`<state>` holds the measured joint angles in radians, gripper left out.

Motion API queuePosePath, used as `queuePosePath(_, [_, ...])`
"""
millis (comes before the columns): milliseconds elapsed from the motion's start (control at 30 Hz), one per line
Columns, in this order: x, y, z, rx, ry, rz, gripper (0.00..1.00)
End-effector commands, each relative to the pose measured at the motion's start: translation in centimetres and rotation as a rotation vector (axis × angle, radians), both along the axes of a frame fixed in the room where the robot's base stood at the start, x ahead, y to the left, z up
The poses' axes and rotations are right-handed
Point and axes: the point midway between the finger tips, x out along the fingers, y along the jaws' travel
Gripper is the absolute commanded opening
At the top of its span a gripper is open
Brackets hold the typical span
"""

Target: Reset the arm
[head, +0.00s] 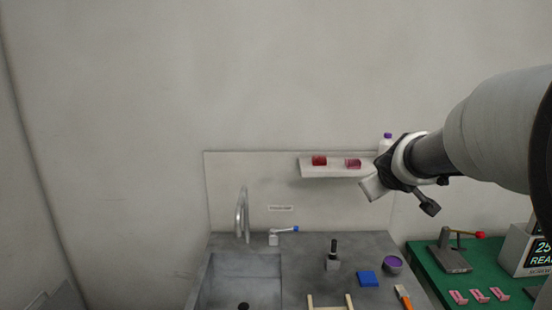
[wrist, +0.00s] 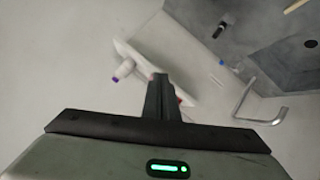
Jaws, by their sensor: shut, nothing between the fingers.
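My arm (head: 500,125) reaches in from the right in the head view, raised in front of the wall. My gripper (wrist: 160,80) is shut and empty; its dark fingers show close together in the wrist view. In the head view the fingertips cannot be made out clearly. The gripper end is in the air near the right end of the wall shelf (head: 320,171). I cannot tell the gap to the shelf, which also shows behind the fingers in the wrist view (wrist: 140,63).
The shelf holds a red item (head: 319,160), a pink item (head: 353,163) and a purple-capped bottle (head: 386,143). Below are a sink (head: 238,280), faucet (head: 242,215), black-handled fixture (head: 333,257), blue block (head: 368,279) and bowl (head: 392,265). A red-knobbed lever (head: 455,255) stands on the green table (head: 425,262).

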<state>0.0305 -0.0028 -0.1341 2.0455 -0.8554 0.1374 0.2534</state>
Motion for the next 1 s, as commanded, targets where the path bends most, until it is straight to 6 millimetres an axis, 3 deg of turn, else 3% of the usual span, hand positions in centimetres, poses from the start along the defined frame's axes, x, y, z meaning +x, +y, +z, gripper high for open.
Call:
queuePosePath(33, [-3.5,0.5,1.0,0.050,0.013,-0.059,0.00])
queuePosePath(67, [-5.6,0.7,1.0,0.083,0.031,-0.093,0.00])
queuePosePath(200, [-15.5,3.5,-0.5,0.243,0.151,-0.201,0.00])
queuePosePath(300, [-21.6,6.2,-2.4,0.348,0.247,-0.229,0.00])
queuePosePath(433, [-27.3,9.4,-4.5,0.448,0.347,-0.229,0.00])
queuePosePath(533, [-29.9,11.1,-5.5,0.494,0.399,-0.218,0.00])
queuePosePath(633, [-31.1,11.9,-6.0,0.516,0.424,-0.213,0.00])
queuePosePath(1000, [-31.2,11.9,-6.0,0.516,0.426,-0.213,0.00])
